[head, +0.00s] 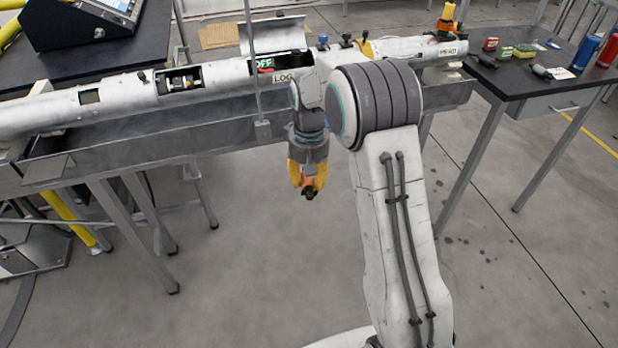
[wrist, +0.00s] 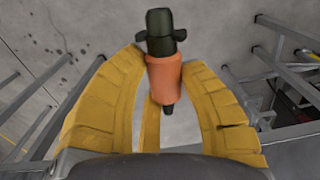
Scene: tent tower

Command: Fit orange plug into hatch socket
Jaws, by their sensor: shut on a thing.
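My gripper (head: 308,176) hangs below my arm in front of the long white tube, with its yellow fingers pointing down. It is shut on the orange plug (head: 309,188). In the wrist view my gripper (wrist: 164,85) grips the plug (wrist: 163,78) by its orange body, with the dark winged end pointing away from the fingers. The white tube (head: 120,95) lies across the trestle and has several openings. One opening under a raised hatch lid (head: 272,35) shows a green "OFF" label (head: 264,64). I cannot make out the socket itself.
A dark table (head: 540,80) at the right holds small coloured boxes, a blue bottle (head: 585,52) and a red one (head: 610,50). The grey trestle (head: 200,125) runs under the tube. The floor around my gripper is clear.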

